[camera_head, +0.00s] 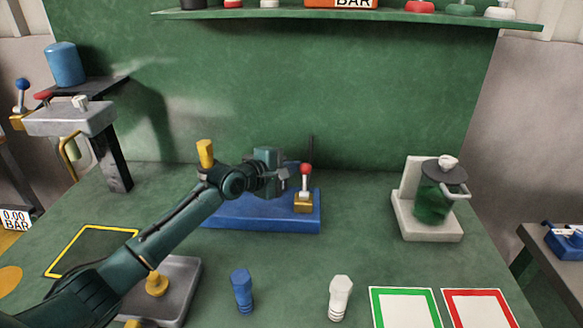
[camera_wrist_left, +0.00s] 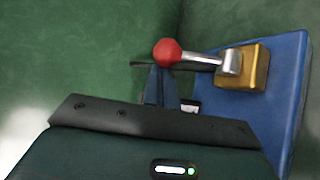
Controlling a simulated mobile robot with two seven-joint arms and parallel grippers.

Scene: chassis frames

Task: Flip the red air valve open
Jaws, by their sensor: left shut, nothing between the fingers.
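The red air valve has a red ball knob (camera_head: 305,168) on a silver lever, which rises from a brass block (camera_head: 303,203) on a blue base (camera_head: 265,218). In the left wrist view, the red knob (camera_wrist_left: 168,52) is just beyond my fingertips, with the lever running right to the brass block (camera_wrist_left: 257,68) on the blue base (camera_wrist_left: 290,100). My left gripper (camera_head: 285,178) is shut and empty, close beside the lever on its left in the head view. Its fingers also show in the left wrist view (camera_wrist_left: 160,84); contact with the knob cannot be told. My right gripper is out of view.
A blue peg (camera_head: 241,290) and a white peg (camera_head: 340,297) stand at the front. A jar on a white stand (camera_head: 428,230) is at right. A grey plate (camera_head: 180,285) lies below my left arm. Green-framed (camera_head: 374,308) and red-framed (camera_head: 449,308) pads lie front right.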

